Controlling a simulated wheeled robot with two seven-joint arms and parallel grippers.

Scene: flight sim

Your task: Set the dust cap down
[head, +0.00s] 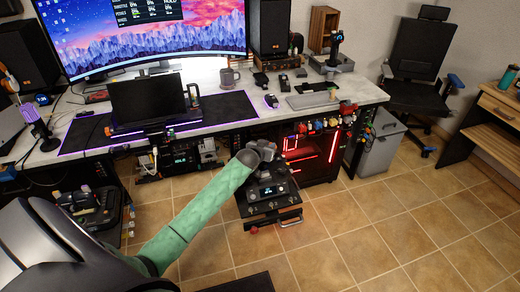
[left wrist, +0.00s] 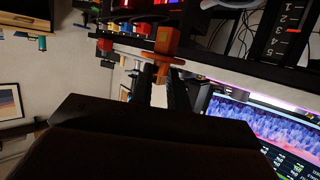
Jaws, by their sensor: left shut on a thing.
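My left gripper (left wrist: 161,78) shows in the left wrist view as two dark fingers close together. They are shut on an orange, flanged piece (left wrist: 166,40), which looks like the dust cap. In the head view my left arm reaches in from the lower left, and its grey wrist is above a black control unit (head: 268,190) with a small lit display and knobs. The fingers and the cap are too small or hidden to make out there. My right gripper is in neither view.
A grey bin (head: 378,143) and black chair (head: 420,65) are to the right. The tiled floor (head: 400,220) at front right is clear.

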